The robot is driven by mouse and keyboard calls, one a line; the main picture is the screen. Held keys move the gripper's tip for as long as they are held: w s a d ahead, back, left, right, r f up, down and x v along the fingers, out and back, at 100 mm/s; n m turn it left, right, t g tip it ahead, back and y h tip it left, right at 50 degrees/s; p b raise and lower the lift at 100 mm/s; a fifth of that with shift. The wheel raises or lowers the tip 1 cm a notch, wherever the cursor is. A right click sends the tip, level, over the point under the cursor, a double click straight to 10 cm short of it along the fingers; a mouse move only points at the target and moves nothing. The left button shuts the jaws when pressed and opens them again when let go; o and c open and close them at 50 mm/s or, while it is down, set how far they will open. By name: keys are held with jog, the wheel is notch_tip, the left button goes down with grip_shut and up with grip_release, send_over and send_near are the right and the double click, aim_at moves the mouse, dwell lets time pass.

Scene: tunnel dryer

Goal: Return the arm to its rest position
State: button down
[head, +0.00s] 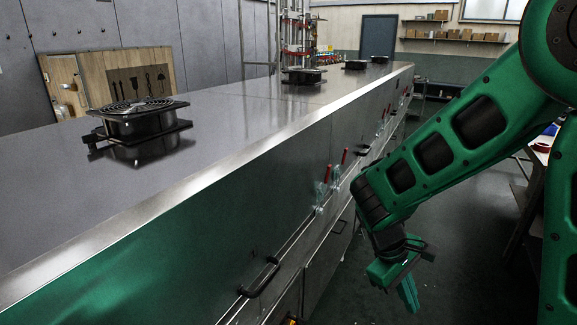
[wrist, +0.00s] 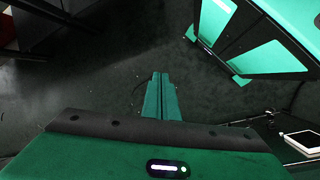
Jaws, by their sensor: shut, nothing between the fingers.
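My green arm comes in from the right in the head view, with its elbow high and its forearm sloping down to the left. My gripper (head: 408,290) hangs at the lower end of the forearm, pointing down over the dark floor, beside the dryer's side wall and apart from it. In the wrist view my gripper (wrist: 161,78) has its two green fingers pressed together, with nothing between them.
The long steel tunnel dryer (head: 240,95) fills the left and middle, with black fan units (head: 140,125) on top and a black handle (head: 260,278) sticking out of its side. A work table (head: 541,150) stands at the right. The aisle floor (head: 470,215) is clear.

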jog(key=s+d+r+m+y, duration=0.2)
jog(key=s+d+r+m, duration=0.3)
jog(key=s, duration=0.3)
jog(key=s+d+r+m+t+y, duration=0.1)
jog(key=s+d+r+m+y, duration=0.2)
jog(key=s+d+r+m, duration=0.3)
jog(key=s+d+m, duration=0.2)
jog(key=shift+s+d, duration=0.2)
jog(key=shift+s, duration=0.1)
jog(key=shift+w+f, duration=0.1)
jog(key=shift+w+f, duration=0.2)
jog(key=shift+w, duration=0.3)
